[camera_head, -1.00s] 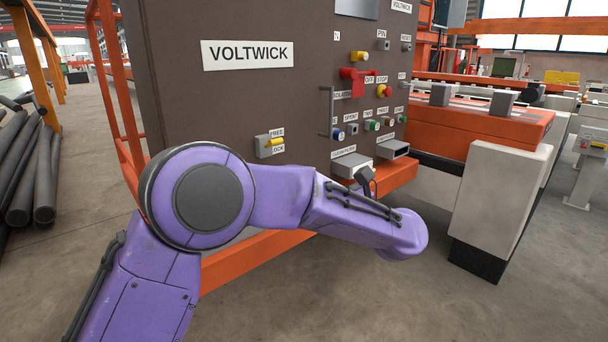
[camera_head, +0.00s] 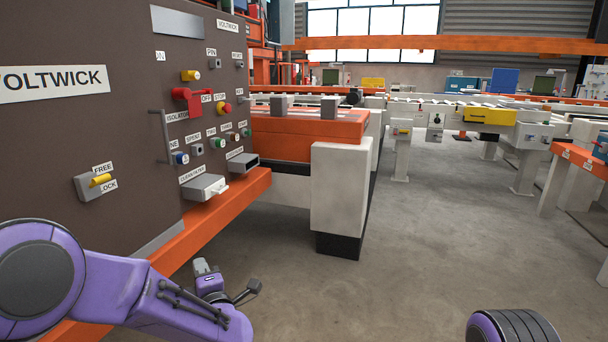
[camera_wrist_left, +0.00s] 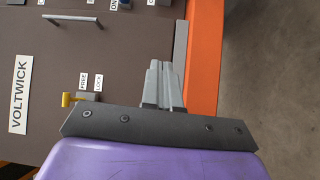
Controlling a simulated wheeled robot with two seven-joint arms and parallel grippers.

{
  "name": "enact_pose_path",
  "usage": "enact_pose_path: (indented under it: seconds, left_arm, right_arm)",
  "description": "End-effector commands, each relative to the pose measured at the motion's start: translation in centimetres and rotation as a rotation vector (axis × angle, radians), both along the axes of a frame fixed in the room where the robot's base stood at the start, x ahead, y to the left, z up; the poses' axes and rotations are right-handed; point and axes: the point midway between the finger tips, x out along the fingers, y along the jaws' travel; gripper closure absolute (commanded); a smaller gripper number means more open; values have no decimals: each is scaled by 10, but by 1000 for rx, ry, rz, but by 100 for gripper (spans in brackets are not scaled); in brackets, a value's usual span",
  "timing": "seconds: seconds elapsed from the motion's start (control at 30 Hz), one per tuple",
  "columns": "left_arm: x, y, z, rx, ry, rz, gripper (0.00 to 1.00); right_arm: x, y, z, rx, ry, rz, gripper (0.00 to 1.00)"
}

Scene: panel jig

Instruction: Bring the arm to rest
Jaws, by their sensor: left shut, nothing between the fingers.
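My left arm (camera_head: 150,290) comes in from the lower left of the head view, low in front of the brown VOLTWICK panel (camera_head: 130,130). My left gripper (camera_head: 203,267) is small there, below the panel's lower orange ledge, pointing up in the picture. In the left wrist view the left gripper's fingers (camera_wrist_left: 163,85) are together with nothing between them. They show against the panel's edge and the orange ledge; I cannot tell the gap to the panel. Part of my right arm (camera_head: 513,326) shows at the bottom right of the head view; its gripper is out of view.
The panel carries a yellow FREE/LOCK lever (camera_head: 100,180), a red isolator handle (camera_head: 190,100), a bar handle (camera_head: 160,137) and several buttons. An orange-topped bench (camera_head: 310,127) with a white leg block (camera_head: 338,190) stands to its right. The floor at centre right is clear.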

Motion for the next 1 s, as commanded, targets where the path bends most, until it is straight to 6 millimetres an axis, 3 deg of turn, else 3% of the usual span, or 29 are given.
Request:
enact_pose_path:
  seconds: [0.03,0.17,0.2,0.3,0.43,0.6,0.77,0.8,0.83,1.0]
  left_arm:
    - [-13,0,-45,114,171,-64,100]
    - [-65,3,-152,379,584,-258,100]
    - [-87,5,-181,445,700,-321,100]
    - [-150,13,-244,565,957,-472,100]
    - [-231,25,-297,638,1210,-632,100]
    - [-320,42,-332,635,1438,-744,100]
    - [-395,58,-355,601,1613,-785,100]
    - [-402,57,-343,595,1629,-793,100]
    - [-398,57,-324,597,1620,-789,100]
    - [-397,57,-269,597,1616,-787,100]
  right_arm:
    - [0,0,0,0,0,0,57]
    - [0,0,0,0,0,0,57]
    - [0,0,0,0,0,0,57]
    - [0,0,0,0,0,0,57]
    - [0,0,0,0,0,0,57]
    - [0,0,0,0,0,0,57]
    - [0,0,0,0,0,0,57]
    - [0,0,14,0,0,0,57]
    - [0,0,32,0,1,0,57]
    - [0,0,87,-1,-1,0,57]
